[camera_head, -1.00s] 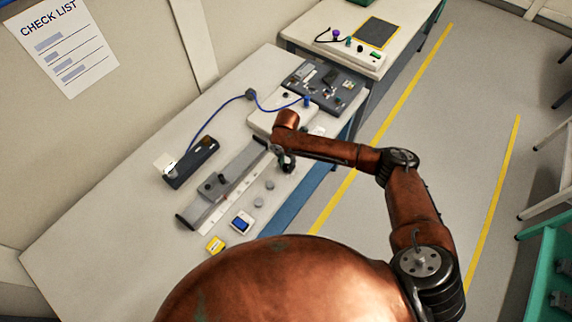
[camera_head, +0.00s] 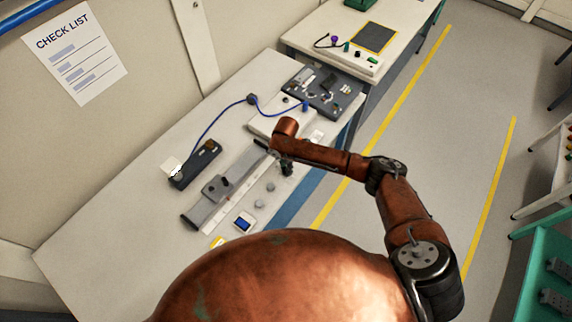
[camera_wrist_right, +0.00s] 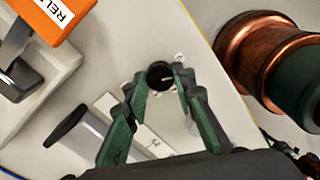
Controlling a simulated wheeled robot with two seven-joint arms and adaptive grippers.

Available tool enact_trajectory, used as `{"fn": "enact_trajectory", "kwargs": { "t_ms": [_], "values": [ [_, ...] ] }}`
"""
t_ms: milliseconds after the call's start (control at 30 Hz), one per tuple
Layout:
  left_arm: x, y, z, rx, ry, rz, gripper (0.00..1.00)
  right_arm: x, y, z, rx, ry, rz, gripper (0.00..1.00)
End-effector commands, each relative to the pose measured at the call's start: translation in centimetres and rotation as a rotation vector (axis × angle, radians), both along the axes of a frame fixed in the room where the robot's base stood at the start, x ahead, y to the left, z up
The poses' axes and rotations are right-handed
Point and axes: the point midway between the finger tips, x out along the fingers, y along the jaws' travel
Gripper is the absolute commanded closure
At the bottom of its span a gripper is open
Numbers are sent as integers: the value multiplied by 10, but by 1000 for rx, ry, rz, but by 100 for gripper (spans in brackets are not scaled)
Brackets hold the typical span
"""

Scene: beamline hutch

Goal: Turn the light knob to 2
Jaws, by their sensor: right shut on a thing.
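The light knob (camera_wrist_right: 160,75) is a small round black knob with a pale pointer line, seen from above in the right wrist view. Small marks sit on the pale surface around it, too small to read surely. My right gripper (camera_wrist_right: 160,78) has its two green-padded fingers on either side of the knob, shut on it. In the head view my right gripper (camera_head: 286,166) is a small dark shape over the front edge of the bench, and the knob cannot be made out there. My left gripper is not in view.
The pale bench (camera_head: 110,235) carries a grey rail with a slider (camera_head: 215,187), a black box (camera_head: 196,163) with a blue cable, a small blue-screen device (camera_head: 244,221) and a dark equipment board (camera_head: 322,92). The aisle floor is clear.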

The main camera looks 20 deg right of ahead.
Motion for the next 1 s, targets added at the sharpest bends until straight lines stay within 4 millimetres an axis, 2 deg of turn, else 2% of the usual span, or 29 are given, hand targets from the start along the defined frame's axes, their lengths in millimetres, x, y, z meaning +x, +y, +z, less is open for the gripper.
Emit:
{"fn": "enact_trajectory", "kwargs": {
  "t_ms": [33,400,1000],
  "values": [
    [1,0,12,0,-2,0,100,-1,0,5,0,3,-47,100],
    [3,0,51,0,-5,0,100,-1,1,4,0,3,-399,100],
    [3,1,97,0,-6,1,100,-1,1,2,1,3,-935,100]
  ]
}}
